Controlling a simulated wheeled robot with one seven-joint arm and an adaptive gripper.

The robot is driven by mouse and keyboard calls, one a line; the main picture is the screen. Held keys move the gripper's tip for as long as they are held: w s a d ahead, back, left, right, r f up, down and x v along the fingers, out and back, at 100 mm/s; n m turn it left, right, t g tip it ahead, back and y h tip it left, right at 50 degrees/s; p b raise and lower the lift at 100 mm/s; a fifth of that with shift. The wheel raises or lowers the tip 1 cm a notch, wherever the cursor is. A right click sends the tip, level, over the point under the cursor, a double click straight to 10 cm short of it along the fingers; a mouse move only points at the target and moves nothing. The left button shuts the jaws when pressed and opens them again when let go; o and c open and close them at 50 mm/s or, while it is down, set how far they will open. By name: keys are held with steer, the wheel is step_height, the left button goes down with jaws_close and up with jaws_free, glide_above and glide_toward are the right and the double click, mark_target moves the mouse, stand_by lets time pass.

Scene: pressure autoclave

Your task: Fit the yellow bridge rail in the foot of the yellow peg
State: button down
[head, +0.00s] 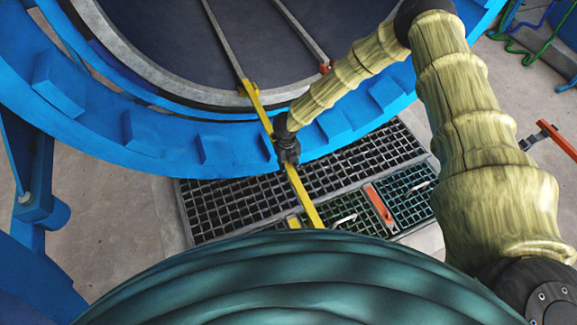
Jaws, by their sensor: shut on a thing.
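The yellow bridge rail (303,195) is a long thin bar running from the chamber mouth down over the floor grating. My gripper (288,155) is shut on it partway along, near the blue ring's lower edge. The rail's upper end meets or overlaps a small yellow piece, seemingly the yellow peg (243,91), at the end of the left grey rail. I cannot tell whether the rail is seated in the peg's foot or only lies in line with it. The rail's lower end is near the green curved surface, beside another short yellow piece (293,222).
The blue autoclave ring (150,130) with its lugs surrounds the dark chamber. A second grey rail ends at an orange piece (325,67). Dark grating (225,205) and a green grating with an orange strip (379,205) lie below. An orange bar (556,138) is at right.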

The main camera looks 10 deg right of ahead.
steer(key=shift+f+b, duration=0.7)
steer(key=shift+f, duration=0.7)
steer(key=c, duration=1.1)
jaws_free()
steer(key=r, duration=1.2)
steer(key=shift+w+a, duration=0.1)
steer(key=shift+w, duration=0.3)
steer(key=shift+f, duration=0.1)
